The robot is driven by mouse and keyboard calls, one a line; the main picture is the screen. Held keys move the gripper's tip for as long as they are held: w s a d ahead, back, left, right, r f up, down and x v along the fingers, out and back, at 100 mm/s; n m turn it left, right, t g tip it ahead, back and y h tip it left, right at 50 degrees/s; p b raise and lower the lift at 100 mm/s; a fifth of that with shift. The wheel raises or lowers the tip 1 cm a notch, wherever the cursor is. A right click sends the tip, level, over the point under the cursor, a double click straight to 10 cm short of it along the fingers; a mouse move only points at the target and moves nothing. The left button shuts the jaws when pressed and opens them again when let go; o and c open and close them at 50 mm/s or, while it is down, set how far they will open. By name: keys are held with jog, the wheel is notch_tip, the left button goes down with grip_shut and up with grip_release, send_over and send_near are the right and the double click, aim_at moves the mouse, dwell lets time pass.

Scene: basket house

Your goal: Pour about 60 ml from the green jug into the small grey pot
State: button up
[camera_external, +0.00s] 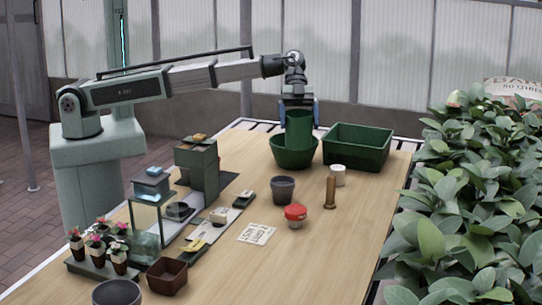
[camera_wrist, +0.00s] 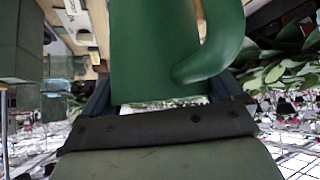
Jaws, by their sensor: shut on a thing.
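The green jug (camera_external: 299,132) is in my gripper (camera_external: 298,104), upright as far as I can tell. Its lower part overlaps the round green bowl (camera_external: 281,157), and I cannot tell whether it is inside the bowl or above it. In the wrist view the jug (camera_wrist: 153,50) fills the upper middle, with its curved handle (camera_wrist: 222,45) to the right. My gripper's fingers are on either side of the jug. Its contents are hidden. The small grey pot (camera_external: 283,191) stands upright on the table, in front of the bowl and apart from it.
A green rectangular crate (camera_external: 357,159) stands right of the bowl. A white cup (camera_external: 338,176), a brown peg-like object (camera_external: 330,193) and a red-topped jar (camera_external: 295,218) are near the pot. A printed card (camera_external: 256,234) lies flat. Leafy plants (camera_external: 470,190) line the right edge. The front right table is clear.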

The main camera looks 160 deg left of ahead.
aim_at(298, 116)
jog(key=s, duration=0.1)
jog(key=s+a, duration=0.1)
jog(key=s, duration=0.1)
jog(key=s+a, duration=0.1)
jog(key=shift+s, duration=0.25)
jog(key=shift+s+f, duration=0.15)
jog(key=shift+s, duration=0.05)
jog(key=shift+f, duration=2.35)
jog(key=shift+w, duration=0.1)
jog(key=shift+w+d+f+g+y, duration=0.75)
jog(key=shift+w+g+y, duration=0.05)
jog(key=shift+g+y, duration=0.2)
jog(key=w+d+f+g+y, duration=0.2)
jog(key=shift+f+m, duration=0.3)
jog(key=shift+f, duration=0.1)
jog(key=g+y, duration=0.1)
jog(key=w+d+f+g+y, duration=0.1)
jog(key=w+g+y, duration=0.1)
jog(key=shift+d+f+m+g, duration=0.25)
jog(key=shift+m+g, duration=0.15)
